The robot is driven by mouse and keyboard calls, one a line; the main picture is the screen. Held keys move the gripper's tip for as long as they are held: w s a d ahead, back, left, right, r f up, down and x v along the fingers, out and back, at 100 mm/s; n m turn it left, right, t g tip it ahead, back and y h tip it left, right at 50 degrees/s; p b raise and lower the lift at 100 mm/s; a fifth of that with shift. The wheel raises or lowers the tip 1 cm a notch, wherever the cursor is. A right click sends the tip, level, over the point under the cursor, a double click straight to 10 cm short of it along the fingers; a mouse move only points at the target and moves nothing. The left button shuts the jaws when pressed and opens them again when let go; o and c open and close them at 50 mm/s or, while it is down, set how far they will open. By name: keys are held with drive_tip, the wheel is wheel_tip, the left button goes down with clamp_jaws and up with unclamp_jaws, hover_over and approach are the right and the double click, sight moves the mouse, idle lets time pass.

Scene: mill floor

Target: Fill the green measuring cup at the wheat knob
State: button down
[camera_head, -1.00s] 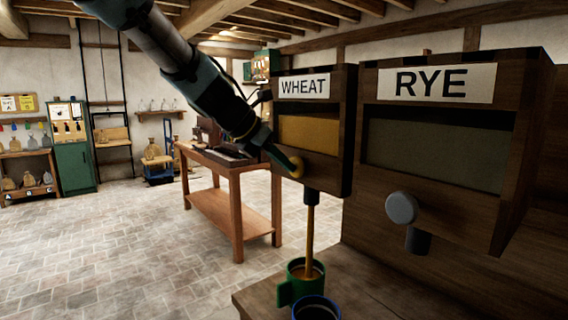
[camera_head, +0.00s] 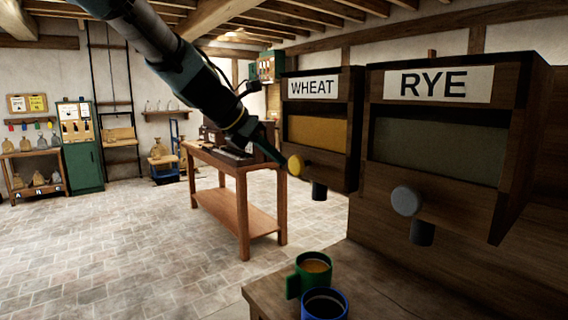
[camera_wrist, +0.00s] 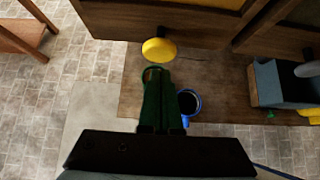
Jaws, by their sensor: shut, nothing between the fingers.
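The green measuring cup (camera_head: 297,283) stands upright on the wooden ledge below the wheat bin (camera_head: 354,88), with golden grain visible inside. No grain falls from the dark wheat spout (camera_head: 319,191). The yellow wheat knob (camera_head: 295,166) is on the bin's front; it also shows in the wrist view (camera_wrist: 159,50). My gripper (camera_head: 281,160) is shut and empty, its tips just beside the knob in the head view and a little apart from it in the wrist view. My fingers (camera_wrist: 160,92) hide most of the green cup in the wrist view.
A blue cup (camera_head: 325,303) stands beside the green one. The rye bin (camera_head: 450,140) with its grey knob (camera_head: 406,201) is at the right. A wooden table (camera_head: 243,172) stands behind on the left. The tiled floor at left is open.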

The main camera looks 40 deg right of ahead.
drive_tip(key=b+v, duration=0.1)
drive_tip(key=v, duration=0.6)
drive_tip(key=shift+a, duration=0.25)
drive_tip(key=w+a+f+m+t+y, duration=0.1)
drive_tip(key=w+a+f+m+y, duration=0.25)
drive_tip(key=a+f, duration=0.7)
drive_tip(key=w+a+f+m+t+y, duration=0.2)
drive_tip(key=w+a+f+m, duration=0.4)
drive_tip(key=a, duration=0.7)
drive_tip(key=s+a+f+m+y, duration=0.1)
drive_tip(key=s+a+f+m, duration=0.1)
drive_tip(key=a, duration=0.4)
drive_tip(key=s+a+f+m+y, duration=0.1)
drive_tip(key=s+a+f+m, duration=0.2)
drive_tip(key=a+f+m, duration=0.1)
drive_tip(key=s+a+f+m+y, duration=0.2)
drive_tip(key=a+f+m, duration=0.1)
drive_tip(key=a, duration=0.6)
drive_tip(key=shift+s+f+g, duration=0.3)
drive_tip(key=shift+f+g, duration=0.1)
drive_tip(key=shift+f, duration=0.45)
